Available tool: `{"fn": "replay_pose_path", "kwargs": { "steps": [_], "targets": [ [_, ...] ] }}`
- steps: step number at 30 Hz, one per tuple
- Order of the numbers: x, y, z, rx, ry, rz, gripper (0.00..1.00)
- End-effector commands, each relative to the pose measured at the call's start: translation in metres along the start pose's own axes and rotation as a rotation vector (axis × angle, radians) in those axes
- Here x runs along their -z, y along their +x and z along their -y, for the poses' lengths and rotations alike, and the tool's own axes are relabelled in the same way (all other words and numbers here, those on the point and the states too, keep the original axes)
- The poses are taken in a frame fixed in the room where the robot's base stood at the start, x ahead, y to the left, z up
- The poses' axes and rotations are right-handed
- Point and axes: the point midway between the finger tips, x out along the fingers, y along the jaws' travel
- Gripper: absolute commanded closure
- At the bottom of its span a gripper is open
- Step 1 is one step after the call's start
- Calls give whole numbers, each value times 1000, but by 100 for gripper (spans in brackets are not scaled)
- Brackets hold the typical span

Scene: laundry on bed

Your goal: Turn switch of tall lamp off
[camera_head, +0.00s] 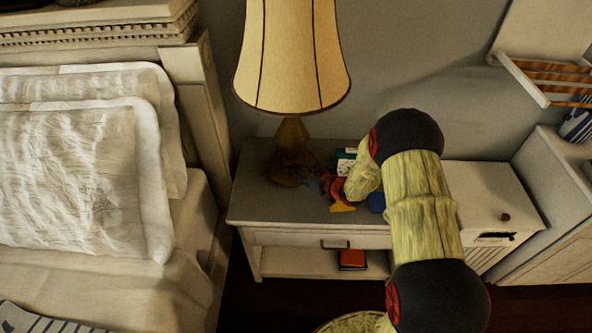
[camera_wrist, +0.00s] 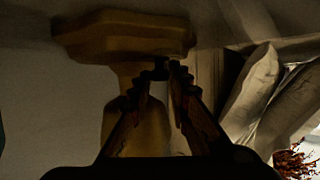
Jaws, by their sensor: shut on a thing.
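The tall lamp stands on the nightstand, with a cream shade (camera_head: 292,55) and a brown base (camera_head: 291,150). The wrist view is turned over, so the base's wide foot (camera_wrist: 118,36) is at the top. My gripper (camera_wrist: 161,74) has its two fingers drawn together in front of the base. A small dark knob, apparently the switch (camera_wrist: 160,67), sits between the fingertips, and they appear closed on it. In the head view my gripper (camera_head: 322,183) is low, just right of the lamp base; its fingers are partly hidden and dark.
The nightstand (camera_head: 255,205) has a red book (camera_head: 352,258) on its lower shelf. Small colourful items, including a blue one (camera_head: 377,202), lie under and beside my wrist. A bed with pillows (camera_head: 75,180) is at the left. A white cabinet (camera_head: 492,195) stands at the right.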

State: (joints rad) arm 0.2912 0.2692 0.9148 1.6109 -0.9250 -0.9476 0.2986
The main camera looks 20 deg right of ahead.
Motion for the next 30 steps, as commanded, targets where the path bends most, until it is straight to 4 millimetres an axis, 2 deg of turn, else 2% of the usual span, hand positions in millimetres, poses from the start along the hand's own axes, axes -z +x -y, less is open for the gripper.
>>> {"fn": "replay_pose_path", "kwargs": {
  "steps": [6, 7, 15, 25, 30],
  "targets": [
    [1, 0, 0, -1, -1, -1, 100],
    [1, 0, 0, -1, -1, -1, 80],
    [0, 0, 0, -1, 0, -1, 65],
    [0, -2, 0, -1, 0, 0, 65],
    [0, -21, -1, -3, 0, 0, 65]
  ]
}}
